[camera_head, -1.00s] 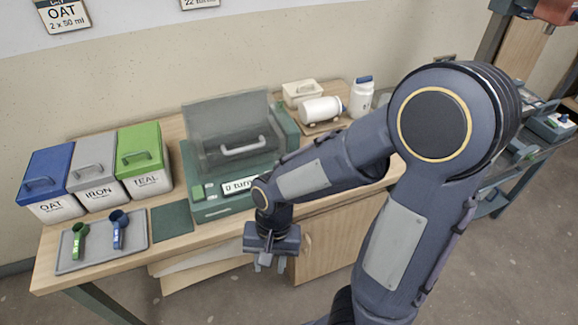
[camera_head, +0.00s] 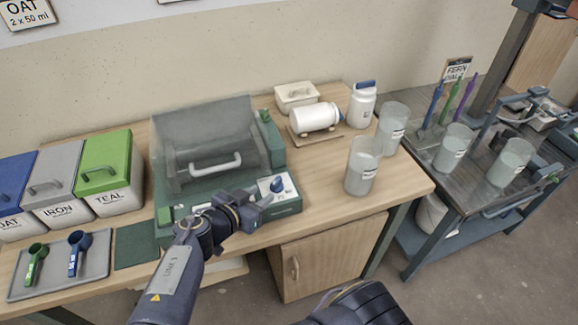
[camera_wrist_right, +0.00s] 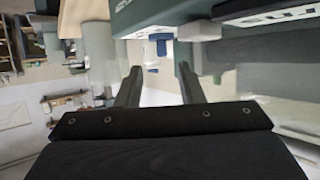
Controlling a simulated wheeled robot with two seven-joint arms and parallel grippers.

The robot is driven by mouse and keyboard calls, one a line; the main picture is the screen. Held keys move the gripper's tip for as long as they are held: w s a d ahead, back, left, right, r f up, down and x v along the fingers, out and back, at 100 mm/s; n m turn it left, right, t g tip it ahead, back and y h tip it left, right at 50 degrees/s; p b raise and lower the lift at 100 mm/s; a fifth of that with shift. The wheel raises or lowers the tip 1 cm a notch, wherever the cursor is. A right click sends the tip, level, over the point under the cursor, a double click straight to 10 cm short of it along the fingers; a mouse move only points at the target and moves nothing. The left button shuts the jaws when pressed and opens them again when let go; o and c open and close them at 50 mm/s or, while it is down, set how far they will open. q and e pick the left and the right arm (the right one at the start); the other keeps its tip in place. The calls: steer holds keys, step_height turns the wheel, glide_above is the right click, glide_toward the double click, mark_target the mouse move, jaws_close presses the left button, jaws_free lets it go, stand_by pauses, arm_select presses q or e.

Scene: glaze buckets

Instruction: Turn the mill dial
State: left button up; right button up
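The green mill (camera_head: 180,212) stands on the wooden bench with its clear lid down and a pale handle on it. The blue mill dial (camera_head: 277,185) sits on a white panel at the right of the mill's front. My right gripper (camera_head: 264,201) is just left of and below the dial, close to the mill's front. In the right wrist view its two fingers (camera_wrist_right: 158,84) are apart with nothing held between them. A blue part, apparently the dial (camera_wrist_right: 161,47), shows beyond the gap. My right arm hides most of the turns display. My left gripper is out of view.
Blue, grey and green bins (camera_head: 104,190) and a tray (camera_head: 92,260) with two scoops are at the left. A white jar lies on a stand (camera_head: 318,138); translucent buckets (camera_head: 362,166) stand right of the mill. A cart (camera_head: 425,180) is farther right.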

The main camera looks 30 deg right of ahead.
mark_target(273, 184)
steer(key=shift+w+r, duration=0.2)
steer(key=shift+w+d+f, duration=0.1)
steer(key=shift+d, duration=0.25)
steer(key=p+x, duration=0.1)
steer(key=x, duration=0.5)
steer(key=shift+w+d+f, duration=0.1)
steer(key=shift+w+d, duration=0.1)
steer(key=shift+d, duration=0.05)
jaws_close()
